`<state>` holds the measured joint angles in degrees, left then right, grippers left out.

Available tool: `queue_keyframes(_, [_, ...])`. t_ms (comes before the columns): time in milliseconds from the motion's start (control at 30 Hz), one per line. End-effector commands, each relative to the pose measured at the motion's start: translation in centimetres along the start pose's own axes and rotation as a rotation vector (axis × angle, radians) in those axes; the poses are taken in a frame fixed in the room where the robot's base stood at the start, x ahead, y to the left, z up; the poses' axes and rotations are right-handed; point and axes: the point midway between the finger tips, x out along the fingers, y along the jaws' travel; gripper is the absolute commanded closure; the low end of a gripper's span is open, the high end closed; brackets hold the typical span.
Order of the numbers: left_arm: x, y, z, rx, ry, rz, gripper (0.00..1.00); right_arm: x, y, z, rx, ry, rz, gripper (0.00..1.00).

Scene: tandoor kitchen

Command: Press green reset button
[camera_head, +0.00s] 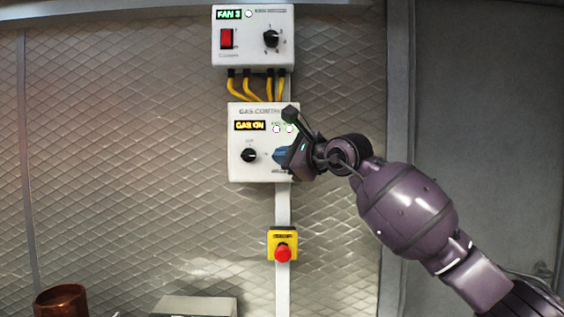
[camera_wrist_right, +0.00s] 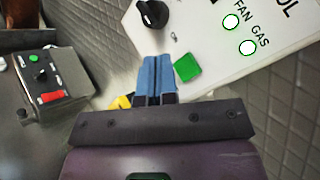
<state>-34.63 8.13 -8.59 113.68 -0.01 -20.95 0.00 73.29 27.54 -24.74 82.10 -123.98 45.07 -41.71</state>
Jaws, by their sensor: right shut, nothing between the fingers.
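The green square button (camera_wrist_right: 187,67) sits on the white gas control box (camera_wrist_right: 215,30) in the right wrist view. In the head view my right gripper hides the button on the gas control box (camera_head: 238,170). My right gripper (camera_head: 278,157) is shut and empty in front of the lower right part of this box. In the right wrist view its blue fingertips (camera_wrist_right: 158,66) are together, just left of the button. I cannot tell if they touch the panel. My left gripper is not in view.
A black knob (camera_head: 249,156) is on the box's left. Above is a fan box (camera_head: 252,50) with yellow cables (camera_head: 250,88). A yellow box (camera_head: 270,245) with a red button (camera_head: 283,254) hangs below. A grey box with buttons (camera_wrist_right: 62,112) stands left in the wrist view.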

Motion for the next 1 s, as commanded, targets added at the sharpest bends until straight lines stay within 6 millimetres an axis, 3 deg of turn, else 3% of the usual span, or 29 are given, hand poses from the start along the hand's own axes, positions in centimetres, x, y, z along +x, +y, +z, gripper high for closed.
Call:
queue_keyframes(400, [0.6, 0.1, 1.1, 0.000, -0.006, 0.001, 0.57, -2.0, 1.5, 1.4, 0.001, 0.000, 0.000, 1.00])
queue_keyframes(1000, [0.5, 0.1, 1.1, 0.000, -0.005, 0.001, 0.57, -2.0, 1.5, 1.5, 0.001, 0.000, 0.000, 1.00])
